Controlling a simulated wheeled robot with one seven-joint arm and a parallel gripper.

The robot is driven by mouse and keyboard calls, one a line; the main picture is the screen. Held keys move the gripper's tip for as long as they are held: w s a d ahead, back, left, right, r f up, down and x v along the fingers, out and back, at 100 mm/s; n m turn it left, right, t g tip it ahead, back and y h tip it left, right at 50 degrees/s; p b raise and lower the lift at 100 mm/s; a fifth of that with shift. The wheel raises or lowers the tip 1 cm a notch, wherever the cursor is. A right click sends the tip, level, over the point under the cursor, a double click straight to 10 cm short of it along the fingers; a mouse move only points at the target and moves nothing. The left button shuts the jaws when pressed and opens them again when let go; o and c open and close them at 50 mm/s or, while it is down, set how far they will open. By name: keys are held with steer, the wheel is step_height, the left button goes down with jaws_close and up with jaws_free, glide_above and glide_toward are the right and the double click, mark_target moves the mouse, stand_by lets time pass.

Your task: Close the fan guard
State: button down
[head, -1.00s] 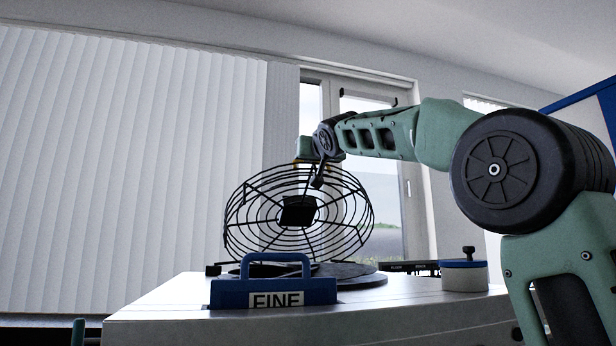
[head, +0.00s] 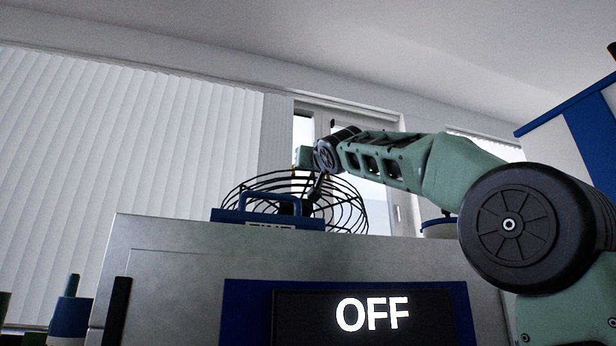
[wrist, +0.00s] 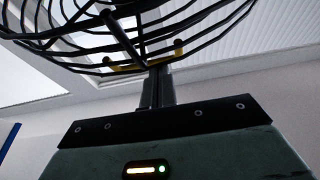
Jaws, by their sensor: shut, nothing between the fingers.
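The fan guard (head: 270,186) is a black round wire cage. In the head view it stands tilted above the machine top, its lower part hidden behind the front edge and a blue handled block. My gripper (head: 312,180) is at the guard's upper rim, with its fingers largely hidden by my wrist. In the wrist view the guard's bars (wrist: 122,40) fill the top of the picture. My shut, empty fingers (wrist: 153,72) reach up to the lowest wires, close to yellow parts there. I cannot tell whether they touch.
The machine (head: 190,247) has a grey front with a screen (head: 372,313) reading OFF. The blue handled block (head: 262,217) stands on its front edge. A round blue-and-white pot (head: 438,228) is at right. A blue-and-white cabinet (head: 570,145) stands far right.

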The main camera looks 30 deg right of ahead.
mark_target(308, 176)
steer(key=shift+s+a+f+b, duration=0.1)
steer(key=shift+s+f+b, duration=0.2)
steer(key=shift+f+b, duration=0.5)
steer(key=shift+s+a+f+b, duration=0.1)
steer(key=shift+s+f+b, duration=0.15)
steer(key=shift+f+b, duration=0.55)
steer(key=shift+r, duration=0.2)
